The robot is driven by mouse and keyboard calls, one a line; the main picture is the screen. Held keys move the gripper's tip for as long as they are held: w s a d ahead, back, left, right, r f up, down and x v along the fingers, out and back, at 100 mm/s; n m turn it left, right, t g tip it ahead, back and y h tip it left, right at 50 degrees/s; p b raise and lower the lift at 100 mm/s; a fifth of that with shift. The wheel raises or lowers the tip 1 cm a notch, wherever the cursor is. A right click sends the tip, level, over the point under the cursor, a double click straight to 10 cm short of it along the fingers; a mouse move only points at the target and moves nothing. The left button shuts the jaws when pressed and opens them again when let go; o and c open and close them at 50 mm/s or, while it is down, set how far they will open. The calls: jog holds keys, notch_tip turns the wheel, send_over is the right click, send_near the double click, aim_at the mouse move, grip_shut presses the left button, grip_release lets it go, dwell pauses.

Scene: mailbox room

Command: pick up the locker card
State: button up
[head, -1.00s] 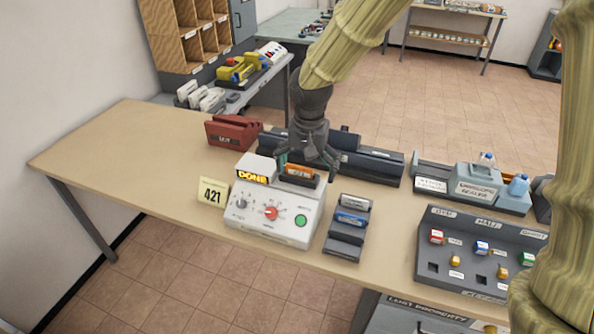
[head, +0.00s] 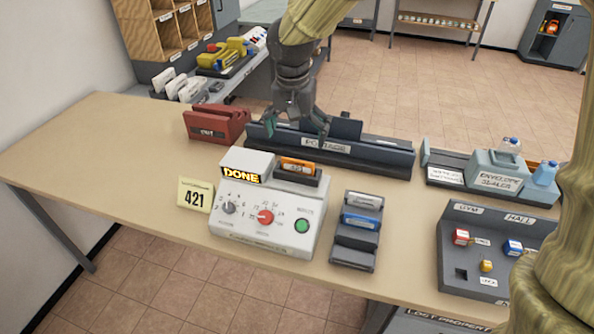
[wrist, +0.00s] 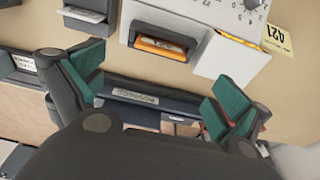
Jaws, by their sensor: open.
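An orange card (head: 298,167) stands in the slot on top of the white machine (head: 262,222), whose display reads DONE. It also shows in the wrist view (wrist: 160,45). A blue card (head: 360,221) and a white card (head: 365,200) sit in a dark stepped rack (head: 351,263) right of the machine. The print on the cards is too small to tell which is the locker card. My gripper (head: 297,126) is open and empty, above and behind the machine, with its teal fingertips spread apart (wrist: 155,88). It is clear of the orange card.
A long dark holder (head: 385,153) lies behind the machine, below my gripper. A red box (head: 216,124) stands at its left. A 421 sign (head: 195,195) is beside the machine. A key panel (head: 490,225) and envelope sealer (head: 495,173) are at right. The table's left end is bare.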

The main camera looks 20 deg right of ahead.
aim_at(298, 162)
jog(key=f, duration=0.2)
jog(key=f+p, duration=0.1)
jog(key=f, duration=0.1)
jog(key=shift+w, duration=0.3)
jog(key=shift+s+d+f, duration=0.1)
jog(key=shift+f, duration=0.6)
jog(key=shift+w+d+f+p, duration=0.15)
jog(key=shift+f+p, duration=0.4)
jog(key=shift+f, duration=0.65)
jog(key=shift+w+d+f+p, duration=0.15)
jog(key=shift+f+p, duration=0.35)
jog(key=shift+f, duration=0.7)
jog(key=shift+a, duration=0.1)
jog(key=c, duration=0.9)
jog(key=shift+c, duration=0.2)
